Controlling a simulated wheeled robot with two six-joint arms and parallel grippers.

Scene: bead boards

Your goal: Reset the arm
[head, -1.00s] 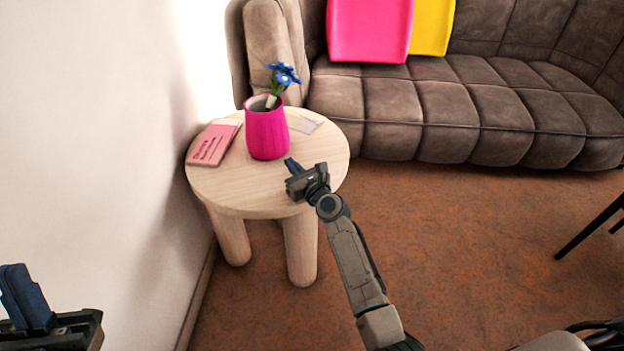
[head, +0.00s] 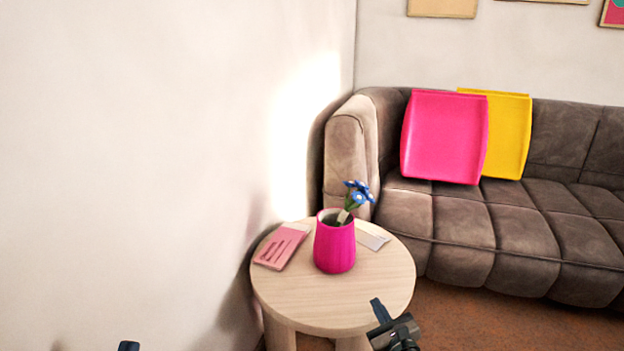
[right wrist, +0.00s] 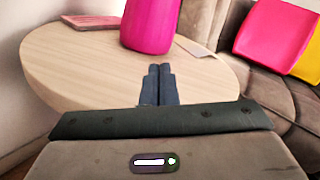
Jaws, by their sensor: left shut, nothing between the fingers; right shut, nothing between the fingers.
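My right gripper (head: 381,312) is shut and empty at the front right edge of the round wooden table in the head view. In the right wrist view its two fingers (right wrist: 159,82) lie together, pointing at the table and the pink vase. My left gripper (head: 128,346) barely shows at the bottom left edge of the head view, with only a dark tip visible; it is shut.
The round table (head: 300,310) holds a pink vase (head: 335,245) with blue flowers (head: 357,193), a pink booklet (head: 283,246) and a pale card (head: 371,240). A brown sofa (head: 460,262) with pink (head: 443,138) and yellow cushions (head: 507,135) stands behind. A white wall is left.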

